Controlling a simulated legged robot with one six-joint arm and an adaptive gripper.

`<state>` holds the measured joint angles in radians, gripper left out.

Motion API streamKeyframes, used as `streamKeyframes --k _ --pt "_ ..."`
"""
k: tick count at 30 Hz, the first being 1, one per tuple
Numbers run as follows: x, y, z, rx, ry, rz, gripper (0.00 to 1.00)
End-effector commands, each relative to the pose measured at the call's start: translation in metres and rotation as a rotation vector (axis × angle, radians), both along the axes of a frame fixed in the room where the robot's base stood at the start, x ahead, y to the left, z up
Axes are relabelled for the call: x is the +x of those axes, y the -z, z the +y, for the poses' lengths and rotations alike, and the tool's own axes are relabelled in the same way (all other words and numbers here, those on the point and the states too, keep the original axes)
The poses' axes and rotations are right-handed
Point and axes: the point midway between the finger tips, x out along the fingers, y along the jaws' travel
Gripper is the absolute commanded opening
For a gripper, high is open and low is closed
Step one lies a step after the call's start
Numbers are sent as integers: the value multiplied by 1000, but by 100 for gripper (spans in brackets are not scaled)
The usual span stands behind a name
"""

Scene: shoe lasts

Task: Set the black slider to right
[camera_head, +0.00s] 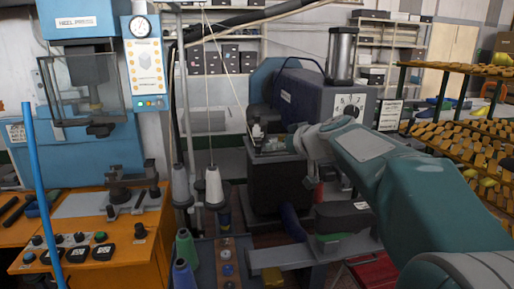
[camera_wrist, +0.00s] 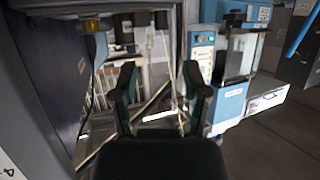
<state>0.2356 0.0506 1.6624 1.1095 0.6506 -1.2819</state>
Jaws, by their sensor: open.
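I cannot pick out the black slider with certainty. Several small black knobs and square black controls (camera_head: 78,253) sit on the front of the orange bench (camera_head: 140,256) at the lower left of the head view, and one of these may be it. My gripper (camera_wrist: 160,74) shows in the wrist view with its two dark fingers apart and nothing between them. In the head view my arm reaches in from the right towards the dark blue-grey machine (camera_head: 302,98), well away from the bench. The gripper's fingers are hard to make out there.
The blue heel press (camera_head: 85,22) stands above the bench, with a light blue pole (camera_head: 42,190) in front. Thread cones (camera_head: 214,187) stand between bench and machine. Shoe-last racks (camera_head: 480,130) fill the right. In the wrist view, open floor (camera_wrist: 270,140) lies at the right.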

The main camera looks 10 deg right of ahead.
Motion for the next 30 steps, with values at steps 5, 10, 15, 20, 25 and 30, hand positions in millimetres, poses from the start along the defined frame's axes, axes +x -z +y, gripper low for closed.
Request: streamKeyframes --k 5,10,15,20,25,30 --pt "21 11 10 1 -3 5 59" --pt "48 24 22 1 -4 6 59" --pt "72 34 32 0 -4 4 59" --pt "85 39 37 0 -2 3 59" --pt "89 41 38 -1 -1 3 59" --pt "88 41 38 -1 -1 3 55"
